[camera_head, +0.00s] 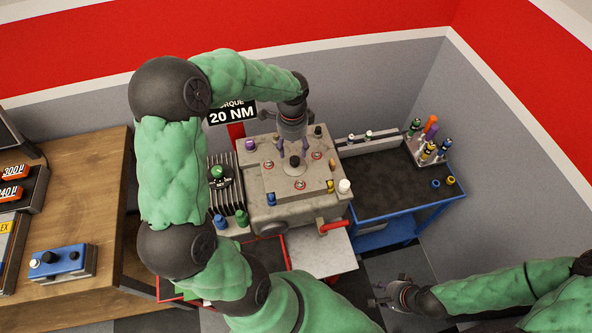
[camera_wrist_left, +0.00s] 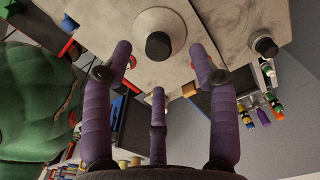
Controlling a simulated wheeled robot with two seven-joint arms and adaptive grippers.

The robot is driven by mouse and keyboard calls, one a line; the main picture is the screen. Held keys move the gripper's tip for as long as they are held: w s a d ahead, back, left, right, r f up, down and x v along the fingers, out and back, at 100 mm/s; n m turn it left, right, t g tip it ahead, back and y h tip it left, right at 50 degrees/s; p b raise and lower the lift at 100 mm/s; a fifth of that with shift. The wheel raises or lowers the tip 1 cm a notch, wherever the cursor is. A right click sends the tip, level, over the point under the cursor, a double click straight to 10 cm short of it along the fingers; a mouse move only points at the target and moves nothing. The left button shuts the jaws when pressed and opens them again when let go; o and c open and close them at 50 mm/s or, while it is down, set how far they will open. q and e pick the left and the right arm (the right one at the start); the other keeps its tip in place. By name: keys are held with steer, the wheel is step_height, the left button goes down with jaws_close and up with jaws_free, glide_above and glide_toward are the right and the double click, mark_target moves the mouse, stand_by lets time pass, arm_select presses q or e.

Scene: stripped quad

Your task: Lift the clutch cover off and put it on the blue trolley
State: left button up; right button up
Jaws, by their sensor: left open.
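The clutch cover (camera_head: 272,178) is a grey plate on top of the engine block, with a dark central knob (camera_head: 295,161) on a pale round base. In the left wrist view the knob (camera_wrist_left: 158,45) shows ahead of the fingers, apart from them. My left gripper (camera_head: 294,150) is open over the middle of the cover, its purple fingers pointing down around the knob. In the left wrist view the fingers (camera_wrist_left: 158,75) are spread and empty. The blue trolley (camera_head: 375,190) with a dark top stands right of the block. My right gripper (camera_head: 374,292) is open and empty at lower right.
A red handle (camera_head: 335,226) juts from the block's front. A wooden bench (camera_head: 90,200) stands at left.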

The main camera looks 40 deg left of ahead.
mark_target(295, 159)
arm_select(q)
steer(key=shift+w+f, duration=0.1)
steer(key=shift+f, duration=0.85)
steer(key=f, duration=0.3)
steer(key=f+b, duration=0.1)
steer(key=f, duration=0.1)
steer(key=shift+d, duration=0.35)
steer(key=shift+r, duration=0.1)
jaws_close()
